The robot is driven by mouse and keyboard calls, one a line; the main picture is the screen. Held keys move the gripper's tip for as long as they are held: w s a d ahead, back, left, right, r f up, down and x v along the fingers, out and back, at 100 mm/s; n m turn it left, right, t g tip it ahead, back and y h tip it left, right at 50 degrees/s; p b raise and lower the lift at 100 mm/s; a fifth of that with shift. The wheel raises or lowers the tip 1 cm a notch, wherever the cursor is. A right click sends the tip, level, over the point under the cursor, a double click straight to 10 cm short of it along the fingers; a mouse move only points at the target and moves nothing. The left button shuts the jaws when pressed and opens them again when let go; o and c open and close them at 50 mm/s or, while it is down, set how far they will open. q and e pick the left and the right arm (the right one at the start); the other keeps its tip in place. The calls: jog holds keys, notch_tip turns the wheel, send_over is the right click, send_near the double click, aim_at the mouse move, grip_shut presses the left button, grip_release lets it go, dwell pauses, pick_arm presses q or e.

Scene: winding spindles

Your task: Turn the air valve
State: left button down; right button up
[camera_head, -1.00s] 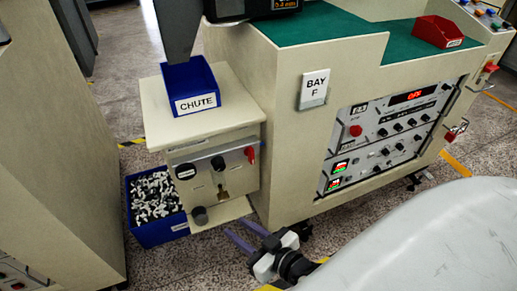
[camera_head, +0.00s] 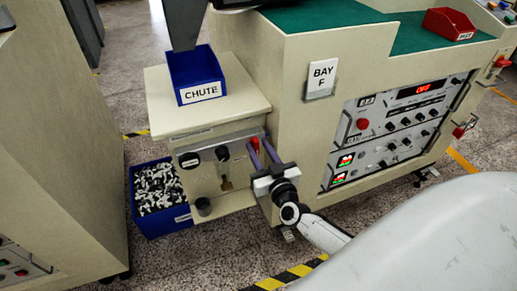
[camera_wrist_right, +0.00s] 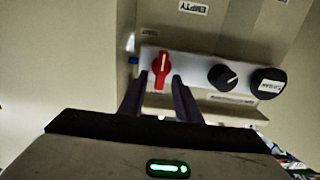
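A red valve handle (camera_head: 254,145) sits at the right end of the front panel on the cream side cabinet. In the right wrist view the red handle (camera_wrist_right: 161,66) points along the fingers, with a white stripe on it. My right gripper (camera_head: 260,146) is at the panel, its two purple fingers open on either side of the handle. In the wrist view the fingertips of my right gripper (camera_wrist_right: 158,79) reach the handle's lower part, with gaps visible on both sides. Contact is not visible. My left gripper is not in view.
Two black knobs (camera_head: 222,152) (camera_head: 189,160) sit beside the handle on the panel. A blue CHUTE bin (camera_head: 200,93) stands on the cabinet top. A blue crate of small parts (camera_head: 160,220) is on the floor at left. The Bay F machine body (camera_head: 290,120) stands close at right.

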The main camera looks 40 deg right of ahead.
jog(key=shift+w+d, duration=0.1)
jog(key=shift+w, duration=0.25)
jog(key=c, duration=0.6)
grip_shut()
